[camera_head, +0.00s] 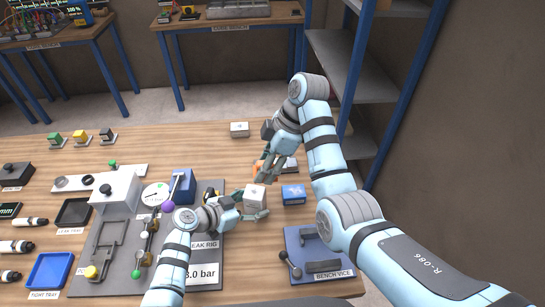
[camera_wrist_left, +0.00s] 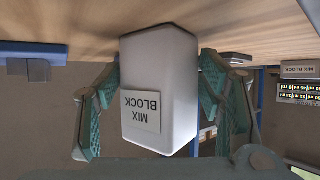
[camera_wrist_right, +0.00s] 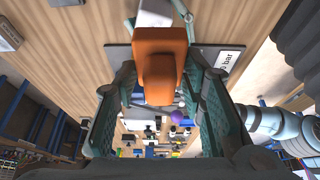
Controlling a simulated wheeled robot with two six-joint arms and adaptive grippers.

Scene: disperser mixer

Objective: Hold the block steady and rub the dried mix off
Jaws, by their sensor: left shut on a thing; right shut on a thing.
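The white mix block (camera_head: 255,199) stands near the middle of the table. Its MIX BLOCK label faces the left wrist camera (camera_wrist_left: 145,110). My left gripper (camera_head: 251,207) is shut on the block, with one finger on either side of it. My right gripper (camera_head: 266,172) is shut on an orange tool (camera_wrist_right: 160,62), just beyond the block in the head view. A bit of the orange tool (camera_head: 258,164) shows there too, mostly hidden by the fingers. The block's white top (camera_wrist_right: 155,13) shows past the tool in the right wrist view. I cannot tell whether they touch.
A blue box (camera_head: 293,194) sits right of the mix block, and a white block (camera_head: 239,129) lies farther back. The leak rig (camera_head: 205,268) is on the left. The blue bench vice (camera_head: 308,243) is at the front right. The table's back middle is mostly clear.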

